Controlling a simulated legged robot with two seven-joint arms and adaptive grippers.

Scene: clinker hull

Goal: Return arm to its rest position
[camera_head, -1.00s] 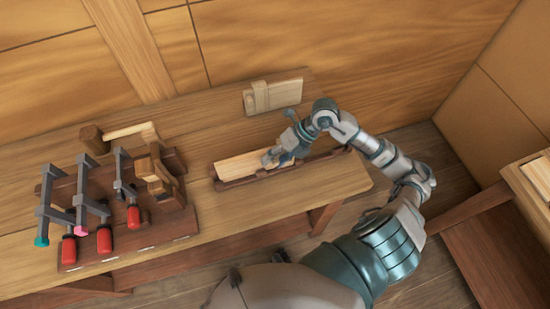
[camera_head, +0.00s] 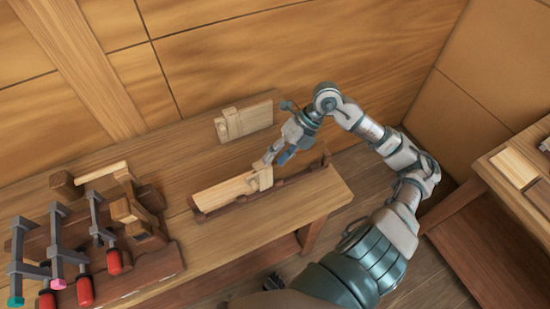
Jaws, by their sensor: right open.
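My right arm comes in from the lower right and bends over the workbench (camera_head: 300,205). My right gripper (camera_head: 274,157) is open and empty, just above the right end of a pale wooden plank (camera_head: 224,191). The plank lies in a dark wooden cradle (camera_head: 290,180) on the bench, with a small pale block (camera_head: 264,177) at its right end. I cannot tell whether a fingertip touches the block. My left gripper is not in view.
A dark rack (camera_head: 150,262) with several clamps (camera_head: 62,235) and a wooden mallet (camera_head: 100,173) stands at left. A pale board with a block (camera_head: 246,121) leans at the bench's back. A second table (camera_head: 500,195) stands at right. Floor between the tables is clear.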

